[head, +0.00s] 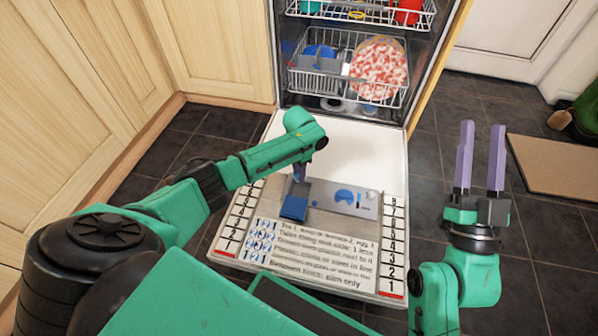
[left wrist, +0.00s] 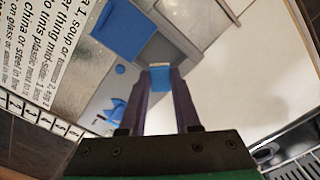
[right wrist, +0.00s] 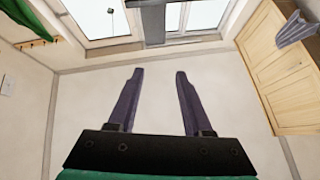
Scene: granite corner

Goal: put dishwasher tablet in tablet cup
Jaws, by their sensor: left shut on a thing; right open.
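The dishwasher tablet (left wrist: 160,79) is a small blue block with a paler edge, pinched between the fingertips of my left gripper (left wrist: 159,72). In the head view my left gripper (head: 300,174) points down over the dishwasher's open door, and the tablet is hidden or too small to tell. The tablet cup (left wrist: 163,50) is a grey recess just beyond the tablet in the left wrist view; I cannot tell whether they touch. Its blue lid (left wrist: 120,27) stands open beside it and also shows in the head view (head: 293,207). My right gripper (head: 482,160) is open, empty and raised at the right.
The lowered door (head: 350,150) carries a printed panel and numbered strips. Behind it a lower rack (head: 310,80) holds a red-and-white plate (head: 379,68) and blue dishes. Wooden cabinets (head: 215,50) stand at the left. A mat (head: 560,165) lies on dark floor tiles at the right.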

